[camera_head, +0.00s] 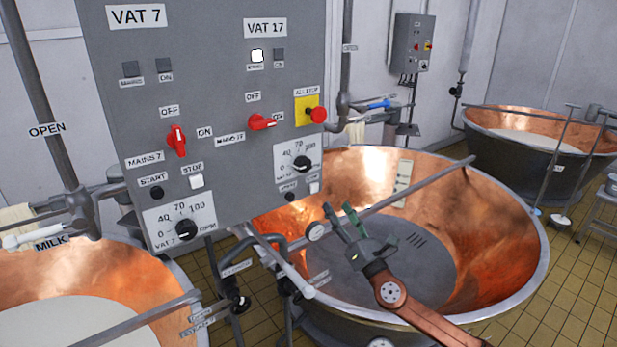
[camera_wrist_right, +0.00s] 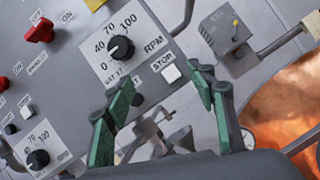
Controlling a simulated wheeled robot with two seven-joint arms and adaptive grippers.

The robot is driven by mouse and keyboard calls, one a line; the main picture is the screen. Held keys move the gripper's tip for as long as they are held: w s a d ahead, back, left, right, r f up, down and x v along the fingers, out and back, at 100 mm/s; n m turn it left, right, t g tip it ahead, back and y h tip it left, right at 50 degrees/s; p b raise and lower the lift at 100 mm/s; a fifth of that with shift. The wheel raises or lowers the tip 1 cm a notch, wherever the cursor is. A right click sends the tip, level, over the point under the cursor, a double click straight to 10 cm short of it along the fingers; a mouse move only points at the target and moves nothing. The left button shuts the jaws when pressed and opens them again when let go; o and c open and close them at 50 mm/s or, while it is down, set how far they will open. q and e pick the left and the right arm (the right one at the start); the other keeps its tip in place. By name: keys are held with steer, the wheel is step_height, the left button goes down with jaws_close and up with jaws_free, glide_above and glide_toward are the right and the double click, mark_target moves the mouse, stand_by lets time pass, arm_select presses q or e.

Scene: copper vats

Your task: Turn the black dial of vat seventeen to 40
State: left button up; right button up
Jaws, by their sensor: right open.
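The black dial of vat seventeen (camera_head: 302,164) sits on a white scale plate low on the right of the grey panel. It also shows in the right wrist view (camera_wrist_right: 120,48), with 0, 40, 70 and 100 around it. Its pointer is too small to read surely. My right gripper (camera_head: 339,209) is open and empty, below and to the right of the dial in the head view, apart from it. In the right wrist view its green-padded fingers (camera_wrist_right: 160,80) are spread, with the dial beyond them to the upper left. My left gripper is not in view.
A similar black dial of vat 7 (camera_head: 187,230) sits lower left on the panel (camera_head: 225,75). A white stop button (camera_wrist_right: 171,73) is close to the vat 17 dial. A red emergency button (camera_head: 318,115) sticks out above. A copper vat (camera_head: 500,240) lies under my right arm.

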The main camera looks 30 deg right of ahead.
mark_target(306, 167)
steer(key=w+a+r+n+y, duration=0.1)
steer(key=w+r+n, duration=0.1)
steer(key=r+n, duration=0.1)
steer(key=w+a+r+n+y+p, duration=0.1)
steer(key=w+r+n+y, duration=0.1)
steer(key=w+r+n, duration=0.1)
steer(key=w+a+r+n+y, duration=0.2)
steer(key=r+n, duration=0.1)
steer(key=shift+w+r+n+p, duration=0.25)
steer(key=shift+r+n+p, duration=0.05)
steer(key=shift+r+n, duration=0.1)
steer(key=shift+x, duration=1)
steer(key=shift+f, duration=0.2)
steer(key=c, duration=1.1)
